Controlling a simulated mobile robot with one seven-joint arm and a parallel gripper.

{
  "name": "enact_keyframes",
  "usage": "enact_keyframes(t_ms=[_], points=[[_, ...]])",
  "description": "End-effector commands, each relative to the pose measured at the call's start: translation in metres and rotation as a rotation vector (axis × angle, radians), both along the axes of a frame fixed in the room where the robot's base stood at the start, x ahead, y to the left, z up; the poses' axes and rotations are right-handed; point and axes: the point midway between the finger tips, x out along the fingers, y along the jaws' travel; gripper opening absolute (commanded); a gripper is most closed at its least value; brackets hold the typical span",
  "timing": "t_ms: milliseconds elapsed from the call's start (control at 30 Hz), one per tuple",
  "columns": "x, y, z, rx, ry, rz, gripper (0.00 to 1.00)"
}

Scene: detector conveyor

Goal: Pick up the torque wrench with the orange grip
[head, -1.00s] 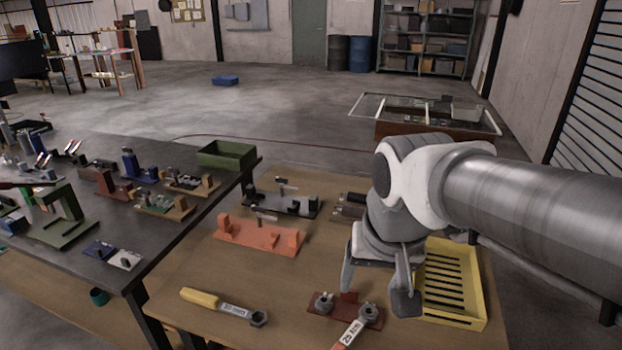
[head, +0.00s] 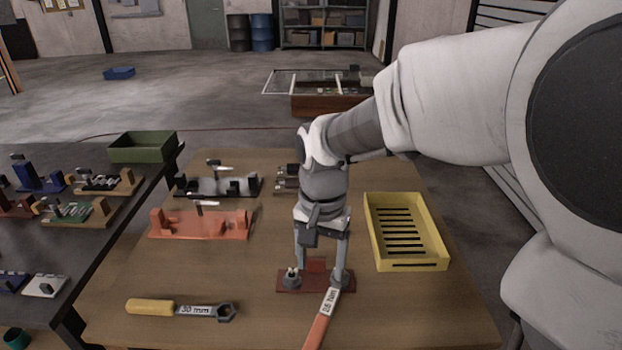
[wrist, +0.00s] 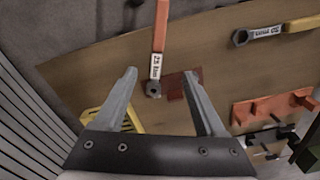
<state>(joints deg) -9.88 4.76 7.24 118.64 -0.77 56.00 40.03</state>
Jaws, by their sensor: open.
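The torque wrench with the orange grip (head: 317,332) lies on the wooden table, its labelled head end at the right part of a dark red fixture (head: 316,280). The grip runs toward the front edge of the head view. In the wrist view the wrench (wrist: 157,58) lies between and beyond the fingertips, its head beside the red fixture (wrist: 176,88). My gripper (head: 320,268) is open and empty, pointing down above the fixture. It also shows in the wrist view (wrist: 160,72). I cannot tell the exact height of the fingertips over the fixture.
A wrench with a yellow grip (head: 152,306) lies to the left. A yellow slotted tray (head: 440,262) stands to the right. An orange fixture (head: 200,228) and a black one (head: 215,186) stand behind. A dark bench with several fixtures and a green bin (head: 143,148) is at left.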

Motion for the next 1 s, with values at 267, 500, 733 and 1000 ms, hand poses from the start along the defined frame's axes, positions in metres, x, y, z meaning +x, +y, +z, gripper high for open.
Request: enact_keyframes(t_ms=[267, 500, 733, 1000], points=[[0.001, 0.003, -0.028, -0.001, 0.015, -0.009, 0.72], [0.001, 0.002, -0.081, -0.002, 0.015, -0.008, 0.72], [0.001, 0.003, -0.12, -0.001, 0.013, -0.008, 0.72], [0.0, 0.001, -0.14, -0.002, 0.013, -0.008, 0.72]])
